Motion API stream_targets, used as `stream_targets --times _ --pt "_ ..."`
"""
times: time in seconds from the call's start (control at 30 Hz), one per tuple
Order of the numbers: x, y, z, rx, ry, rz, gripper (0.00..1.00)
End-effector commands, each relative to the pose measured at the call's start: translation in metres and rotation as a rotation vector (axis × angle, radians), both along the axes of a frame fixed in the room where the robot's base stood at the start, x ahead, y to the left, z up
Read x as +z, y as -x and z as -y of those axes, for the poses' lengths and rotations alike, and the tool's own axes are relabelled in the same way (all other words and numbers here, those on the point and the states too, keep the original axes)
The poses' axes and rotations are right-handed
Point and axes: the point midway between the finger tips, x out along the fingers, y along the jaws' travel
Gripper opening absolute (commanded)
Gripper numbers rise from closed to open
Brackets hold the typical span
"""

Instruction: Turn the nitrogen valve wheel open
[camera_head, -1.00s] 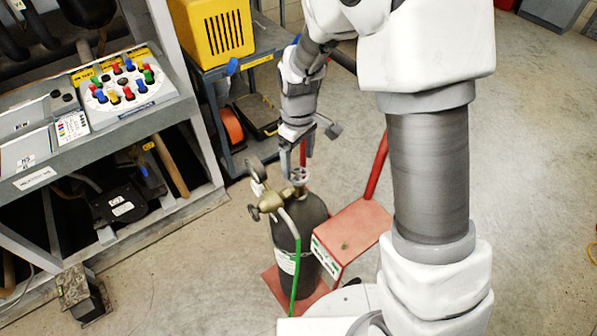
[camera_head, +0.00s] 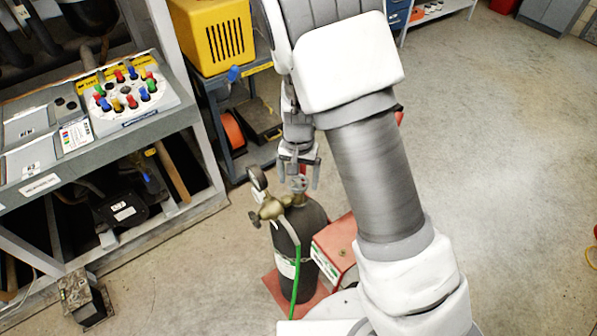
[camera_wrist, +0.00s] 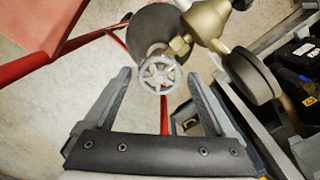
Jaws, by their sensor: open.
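The valve wheel (camera_wrist: 160,75) is a small grey spoked handwheel on top of the dark nitrogen cylinder (camera_head: 301,230). In the wrist view it lies just beyond the fingertips, roughly midway between them. My gripper (camera_wrist: 160,80) is open, with one finger on each side of the wheel and a gap on both sides. In the head view my gripper (camera_head: 298,178) points down at the cylinder top, close above the wheel (camera_head: 299,184). A brass regulator (camera_head: 270,208) with a round gauge (camera_head: 257,178) sits beside the wheel. I cannot tell the exact height gap.
A green hose (camera_head: 297,270) runs down the cylinder's front. A grey bench (camera_head: 150,120) with a valve panel is at left, and a yellow box (camera_head: 213,35) stands behind. Floor at right is clear.

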Motion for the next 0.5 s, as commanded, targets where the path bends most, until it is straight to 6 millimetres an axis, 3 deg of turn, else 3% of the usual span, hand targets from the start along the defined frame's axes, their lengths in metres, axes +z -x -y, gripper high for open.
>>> stream_targets --times 0.3,0.5 --pt "0.0038 0.0001 0.0001 -0.446 0.001 0.0 0.9" --pt "0.0023 -0.0001 0.0003 -0.638 0.002 0.001 0.9"
